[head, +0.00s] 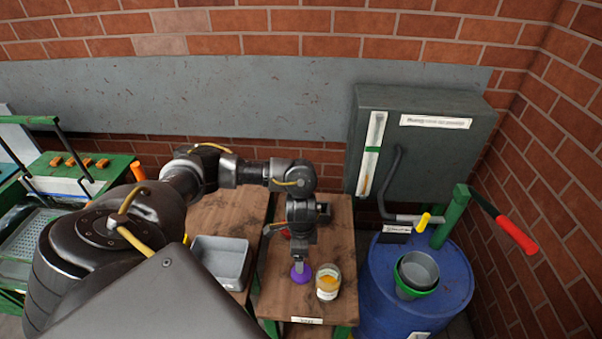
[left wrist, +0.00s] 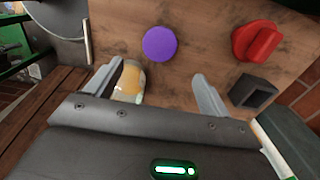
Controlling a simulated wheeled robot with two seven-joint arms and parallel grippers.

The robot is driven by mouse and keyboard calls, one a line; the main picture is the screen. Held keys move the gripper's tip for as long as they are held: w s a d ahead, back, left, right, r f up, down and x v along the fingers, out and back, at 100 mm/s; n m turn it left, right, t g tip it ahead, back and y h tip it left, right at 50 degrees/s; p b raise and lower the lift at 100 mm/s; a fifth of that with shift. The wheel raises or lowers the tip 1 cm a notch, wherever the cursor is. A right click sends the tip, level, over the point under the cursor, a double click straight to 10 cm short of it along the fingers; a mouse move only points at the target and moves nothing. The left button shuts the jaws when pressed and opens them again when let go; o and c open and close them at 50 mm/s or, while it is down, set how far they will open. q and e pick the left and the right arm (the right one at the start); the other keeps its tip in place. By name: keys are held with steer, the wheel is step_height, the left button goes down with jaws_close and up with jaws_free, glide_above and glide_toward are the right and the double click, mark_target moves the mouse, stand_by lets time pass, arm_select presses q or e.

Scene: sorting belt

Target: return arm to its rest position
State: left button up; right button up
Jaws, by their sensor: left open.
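My left gripper (head: 299,258) hangs over the small wooden table (head: 285,285), fingers pointing down. In the left wrist view it (left wrist: 158,70) is open, with nothing between the fingers. A round purple object (head: 301,273) is close to the fingertips in the head view; it also shows whole in the left wrist view (left wrist: 160,43), just beyond the fingers. A glass jar with yellow-orange contents (head: 328,283) stands to its right; in the left wrist view the jar (left wrist: 131,80) is partly hidden by a finger. My right gripper is not in view.
A red knob-like piece (left wrist: 256,41) and a dark square holder (left wrist: 253,91) are on the table. A grey bin (head: 220,240) stands left. A blue drum (head: 455,290) with buckets (head: 418,271) and a red-handled lever (head: 516,233) are right. A grey cabinet (head: 440,155) stands behind.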

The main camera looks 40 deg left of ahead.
arm_select(q)
steer(key=shift+r, duration=0.6)
